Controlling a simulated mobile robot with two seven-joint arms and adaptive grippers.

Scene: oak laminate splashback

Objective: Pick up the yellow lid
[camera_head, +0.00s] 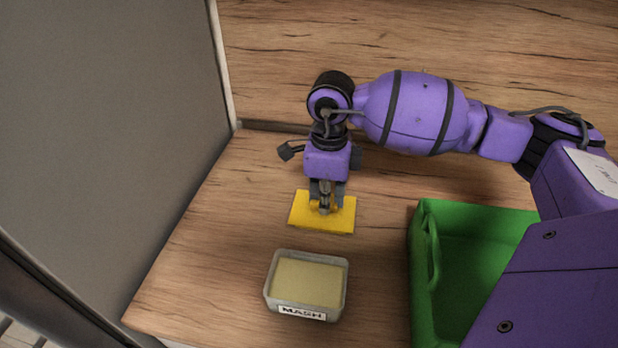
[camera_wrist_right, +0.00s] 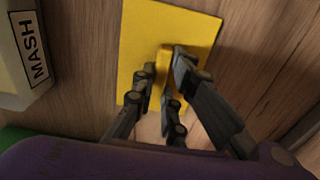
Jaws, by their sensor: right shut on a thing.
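The yellow lid (camera_head: 340,220) is a flat rectangular plate with a raised handle in its middle. It is at or just above the wooden counter; I cannot tell whether it touches. My right gripper (camera_head: 325,208) points down over the lid, with its fingers shut on the handle. In the right wrist view the lid (camera_wrist_right: 140,45) fills the upper middle, and the fingers (camera_wrist_right: 165,80) close on both sides of the yellow handle. My left gripper does not show in either view.
A grey container labelled MASH (camera_head: 310,283), with pale yellow contents, stands in front of the lid. A green crate (camera_head: 422,270) stands at the right, partly hidden by my right arm. A grey panel (camera_head: 110,120) borders the counter at left. Bare counter (camera_head: 220,240) lies left of the lid.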

